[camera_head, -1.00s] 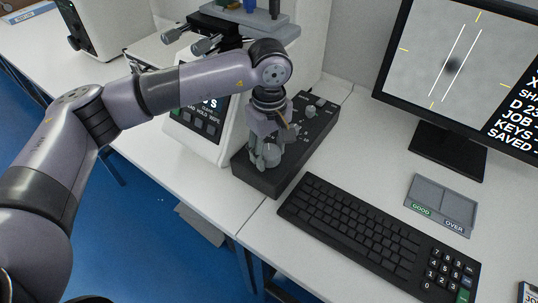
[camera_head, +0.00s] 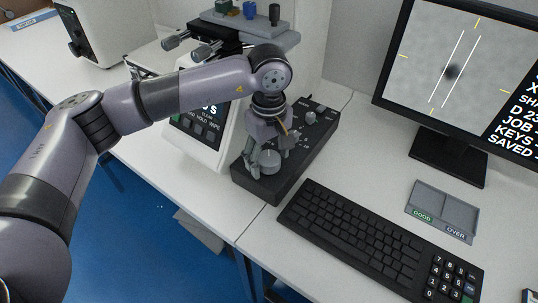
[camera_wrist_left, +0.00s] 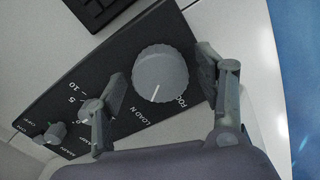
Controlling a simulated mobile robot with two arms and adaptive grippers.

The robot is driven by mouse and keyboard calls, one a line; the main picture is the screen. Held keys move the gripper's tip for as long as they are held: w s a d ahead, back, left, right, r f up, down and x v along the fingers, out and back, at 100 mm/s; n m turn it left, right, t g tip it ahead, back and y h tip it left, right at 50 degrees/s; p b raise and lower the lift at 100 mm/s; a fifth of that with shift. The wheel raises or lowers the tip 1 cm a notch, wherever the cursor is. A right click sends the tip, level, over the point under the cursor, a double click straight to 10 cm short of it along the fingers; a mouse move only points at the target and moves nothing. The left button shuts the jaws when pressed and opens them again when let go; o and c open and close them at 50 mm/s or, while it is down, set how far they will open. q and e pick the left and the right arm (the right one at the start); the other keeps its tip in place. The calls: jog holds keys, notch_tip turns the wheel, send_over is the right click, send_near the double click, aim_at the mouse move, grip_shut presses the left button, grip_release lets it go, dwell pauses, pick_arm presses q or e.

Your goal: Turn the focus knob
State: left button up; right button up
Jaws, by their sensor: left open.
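The focus knob (camera_wrist_left: 160,73) is a large grey ribbed dial with a white pointer line, on a black control box (camera_head: 318,138). In the wrist view the start of its label, "FOC", shows beside it. In the head view the knob (camera_head: 270,161) is partly hidden by my left gripper (camera_head: 268,158). The gripper is open, pointing down, with one finger on each side of the knob. In the wrist view the fingers (camera_wrist_left: 161,72) stand apart from the knob's rim, with gaps showing. My right gripper is out of view.
Smaller knobs sit on the same box, including a load knob (camera_wrist_left: 92,110) close to one finger and a green-marked knob (camera_wrist_left: 52,134). A keyboard (camera_head: 354,238), a grey tray (camera_head: 443,205) and a monitor (camera_head: 455,75) showing a blurred dark spot are to the right.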

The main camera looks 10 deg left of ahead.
aim_at(269, 158)
pick_arm(q)
jog(key=shift+r, duration=0.2)
notch_tip(269, 158, up, 12)
jog(key=shift+f, duration=0.2)
dwell(0.4)
